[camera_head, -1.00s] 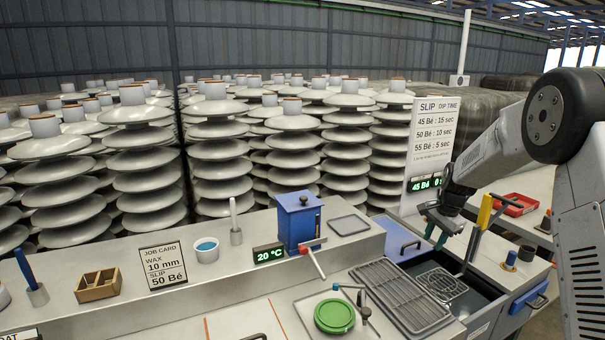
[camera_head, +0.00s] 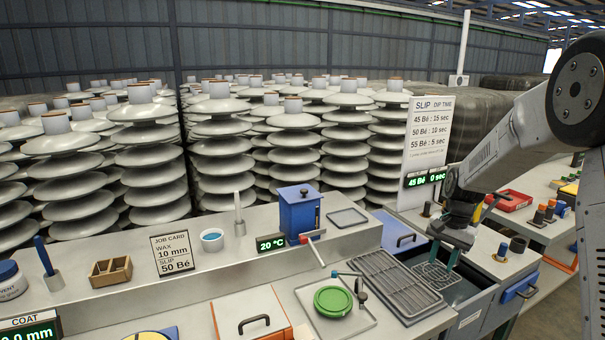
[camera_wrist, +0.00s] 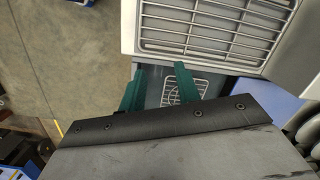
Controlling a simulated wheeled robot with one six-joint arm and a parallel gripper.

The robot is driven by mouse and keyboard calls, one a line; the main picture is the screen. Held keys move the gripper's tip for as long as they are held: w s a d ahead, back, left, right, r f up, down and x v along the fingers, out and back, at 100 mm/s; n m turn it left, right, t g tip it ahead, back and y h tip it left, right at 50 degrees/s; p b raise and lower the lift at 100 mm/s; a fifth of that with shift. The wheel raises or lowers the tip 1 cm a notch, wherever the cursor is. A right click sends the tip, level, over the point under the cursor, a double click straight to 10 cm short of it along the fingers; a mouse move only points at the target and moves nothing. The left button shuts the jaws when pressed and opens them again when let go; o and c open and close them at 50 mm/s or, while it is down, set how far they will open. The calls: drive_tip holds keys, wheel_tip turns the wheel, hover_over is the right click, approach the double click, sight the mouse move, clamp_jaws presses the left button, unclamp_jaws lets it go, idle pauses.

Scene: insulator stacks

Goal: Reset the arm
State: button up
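My gripper (camera_head: 443,262) hangs from my arm at the right of the head view, pointing down over a dark basin (camera_head: 468,290). Its two teal fingers stand apart with nothing between them. They also show in the wrist view, where my gripper (camera_wrist: 160,76) is open and empty. A small wire grid (camera_head: 437,275) lies in the basin below and partly behind the fingers. The same grid (camera_wrist: 185,92) shows past the fingers in the wrist view. Part of my arm's upper link is cut off by the right picture edge.
A drain rack (camera_head: 395,284) lies left of the basin. A red tray (camera_head: 514,200) lies behind my arm. Insulator stacks (camera_head: 222,147) fill the back.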

drive_tip(key=s+a+r+n, duration=0.3)
drive_tip(key=s+r, duration=0.2)
drive_tip(key=s, duration=0.7)
drive_tip(key=s+a+r+n+t+h, duration=0.1)
drive_tip(key=s+a+r+n, duration=0.2)
drive_tip(key=s, duration=1)
drive_tip(key=s+a+r+n, duration=0.2)
drive_tip(key=s+a+r, duration=0.2)
drive_tip(key=s+r, duration=0.4)
drive_tip(key=s, duration=0.5)
drive_tip(key=shift+s+r+n+t, duration=0.15)
drive_tip(key=shift+r+n+t, duration=0.05)
drive_tip(key=shift+n+t, duration=0.2)
